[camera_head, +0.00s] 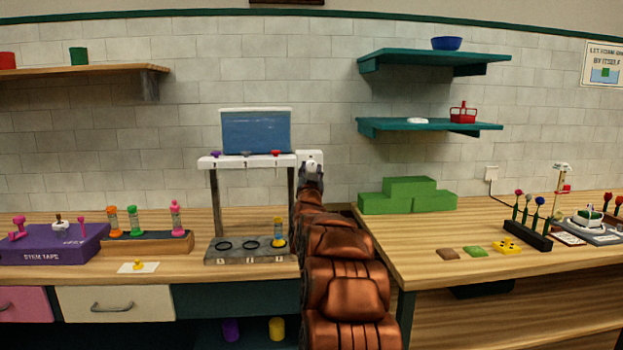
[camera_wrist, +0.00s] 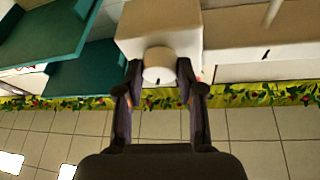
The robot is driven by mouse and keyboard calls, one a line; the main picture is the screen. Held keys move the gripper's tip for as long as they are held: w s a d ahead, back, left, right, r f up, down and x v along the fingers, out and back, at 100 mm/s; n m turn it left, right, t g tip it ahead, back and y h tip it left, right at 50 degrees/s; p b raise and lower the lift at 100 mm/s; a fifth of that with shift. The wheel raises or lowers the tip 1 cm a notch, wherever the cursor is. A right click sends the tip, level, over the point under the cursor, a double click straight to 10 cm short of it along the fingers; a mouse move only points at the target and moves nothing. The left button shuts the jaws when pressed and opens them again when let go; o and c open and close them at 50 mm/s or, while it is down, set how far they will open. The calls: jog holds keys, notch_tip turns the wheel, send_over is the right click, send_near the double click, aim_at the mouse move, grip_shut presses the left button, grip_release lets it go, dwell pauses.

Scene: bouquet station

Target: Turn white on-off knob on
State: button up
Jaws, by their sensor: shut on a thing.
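The white on-off knob (camera_wrist: 158,66) is a short round knob on the front of a white box (camera_wrist: 140,28). In the wrist view it sits between the two dark fingers of my gripper (camera_wrist: 159,84), which is shut on it. In the head view my gripper (camera_head: 311,172) is at the white box (camera_head: 309,156), at the right end of the white dispenser beam. The knob is hidden there behind my gripper, and I cannot read its on or off setting.
The dispenser stand (camera_head: 247,162) carries a blue tank (camera_head: 256,132), with a grey ringed base (camera_head: 228,257) below. A small yellow-topped vial (camera_head: 279,232) stands at the base's right. Green blocks (camera_head: 408,197) stand on the right table. Teal shelves (camera_head: 430,125) hang above.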

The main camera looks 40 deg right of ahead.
jog(key=m, duration=0.1)
jog(key=m+g, duration=0.1)
jog(key=shift+w+a+m, duration=0.15)
jog(key=shift+m, duration=0.15)
jog(key=m, duration=0.1)
jog(key=m+g, duration=0.1)
jog(key=shift+r+m+h, duration=0.2)
jog(key=shift+m+h, duration=0.1)
jog(key=shift+h, duration=0.1)
jog(key=m+g+p, duration=0.1)
jog(key=m, duration=0.1)
jog(key=m+p, duration=0.1)
jog(key=m+g+p, duration=0.1)
jog(key=m, duration=0.1)
jog(key=shift+r+m+g, duration=0.25)
jog(key=shift+m+g, duration=0.05)
jog(key=m+g+p, duration=0.1)
jog(key=m+p, duration=0.1)
jog(key=m, duration=0.1)
jog(key=shift+a+r+y+p, duration=0.1)
jog(key=shift+y+p, duration=0.2)
jog(key=shift+p, duration=0.1)
jog(key=shift+m+g+y+p, duration=0.35)
jog(key=shift+m+p, duration=0.55)
jog(key=shift+m, duration=0.3)
jog(key=o, duration=1.1)
jog(key=shift+o, duration=0.2)
